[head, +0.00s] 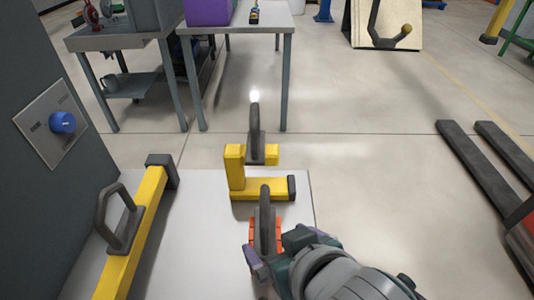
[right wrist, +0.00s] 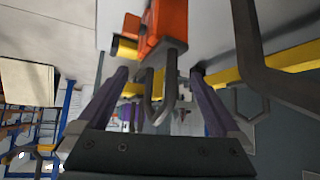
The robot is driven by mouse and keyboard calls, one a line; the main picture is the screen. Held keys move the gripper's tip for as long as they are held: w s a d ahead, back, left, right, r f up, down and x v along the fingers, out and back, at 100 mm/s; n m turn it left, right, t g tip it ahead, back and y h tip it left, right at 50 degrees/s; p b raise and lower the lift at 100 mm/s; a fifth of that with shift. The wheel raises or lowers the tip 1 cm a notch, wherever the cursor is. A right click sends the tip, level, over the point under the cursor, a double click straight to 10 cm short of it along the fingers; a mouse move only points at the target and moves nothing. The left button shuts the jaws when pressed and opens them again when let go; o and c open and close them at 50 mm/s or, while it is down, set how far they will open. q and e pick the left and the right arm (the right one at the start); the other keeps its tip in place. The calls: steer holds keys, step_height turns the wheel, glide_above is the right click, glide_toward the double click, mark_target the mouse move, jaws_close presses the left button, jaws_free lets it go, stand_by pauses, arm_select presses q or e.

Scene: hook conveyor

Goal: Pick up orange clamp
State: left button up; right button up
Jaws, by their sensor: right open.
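The orange clamp (head: 279,232) is at the front of the light grey tabletop, partly hidden by my right gripper. Its dark loop handle (head: 265,205) stands up above it. In the right wrist view the orange body (right wrist: 168,22) is at the top, and the dark handle (right wrist: 171,85) extends down between my fingers. My right gripper (head: 270,254) has its purple fingers apart, one on each side of the handle; the wrist view also shows the open fingers (right wrist: 160,78). I cannot tell whether they touch it. My left gripper is out of view.
A yellow L-shaped piece (head: 236,172) with a dark handle stands just beyond the clamp. A long yellow bar (head: 143,222) with a grey handle lies left on the tabletop (head: 190,245). A grey cabinet (head: 30,220) blocks the far left.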

steer(key=shift+x, duration=0.75)
steer(key=f+b, duration=0.1)
steer(key=w+f+b, duration=0.2)
steer(key=f, duration=0.1)
steer(key=shift+a+b, duration=0.3)
steer(key=shift+a, duration=0.1)
steer(key=shift+w+a+f, duration=0.1)
steer(key=shift+w+a, duration=0.05)
steer(key=shift+w, duration=0.2)
steer(key=c, duration=0.5)
jaws_close()
